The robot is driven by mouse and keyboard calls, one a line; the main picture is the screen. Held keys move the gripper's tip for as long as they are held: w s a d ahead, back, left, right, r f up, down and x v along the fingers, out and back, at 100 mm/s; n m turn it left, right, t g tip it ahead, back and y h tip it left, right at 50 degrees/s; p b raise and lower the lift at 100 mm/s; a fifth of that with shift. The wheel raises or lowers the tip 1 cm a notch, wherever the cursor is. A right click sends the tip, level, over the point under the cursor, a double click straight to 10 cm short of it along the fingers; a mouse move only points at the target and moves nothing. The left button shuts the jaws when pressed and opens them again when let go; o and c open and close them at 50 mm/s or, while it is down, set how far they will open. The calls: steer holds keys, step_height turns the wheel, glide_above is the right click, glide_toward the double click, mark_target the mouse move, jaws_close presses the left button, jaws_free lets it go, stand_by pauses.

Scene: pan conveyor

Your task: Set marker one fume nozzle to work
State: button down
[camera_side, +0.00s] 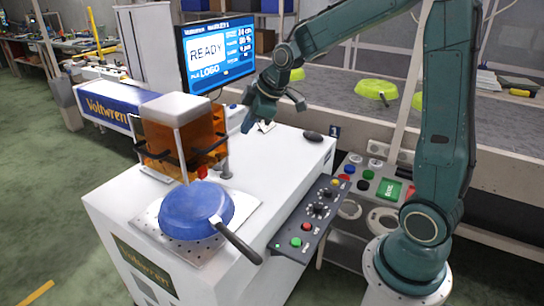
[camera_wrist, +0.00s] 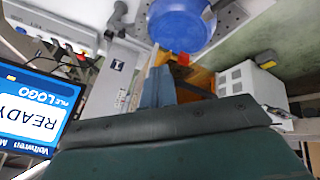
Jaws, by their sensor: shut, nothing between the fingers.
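Marker one is the white cabinet (camera_side: 270,170) with an orange-windowed head (camera_side: 200,135) and a small "1" sign (camera_side: 335,131), which also shows in the wrist view (camera_wrist: 119,66). A short grey post (camera_side: 224,165) stands right of the orange windows; I cannot tell if it is the fume nozzle. A grey jointed piece (camera_wrist: 118,18) at the top of the wrist view may be the nozzle. My gripper (camera_side: 247,126) is shut and empty above the cabinet top, right of the head. Its fingers show in the wrist view (camera_wrist: 158,86).
A blue pan (camera_side: 196,210) lies on the perforated plate (camera_side: 155,228), its handle over the cabinet's front edge. A screen (camera_side: 217,52) reads READY. A button panel (camera_side: 312,217) is at right. A dark mouse-like object (camera_side: 312,136) lies on the clear top.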

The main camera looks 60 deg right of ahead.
steer(key=w+d+f+n, duration=0.2)
steer(key=w+d+f, duration=0.4)
steer(key=w+f, duration=0.1)
steer(key=shift+f+n+t, duration=0.3)
steer(key=shift+f, duration=0.4)
steer(key=shift+w+d+f, duration=0.1)
steer(key=w+d+r+x, duration=0.1)
steer(key=w+d+x, duration=0.1)
steer(key=x, duration=1)
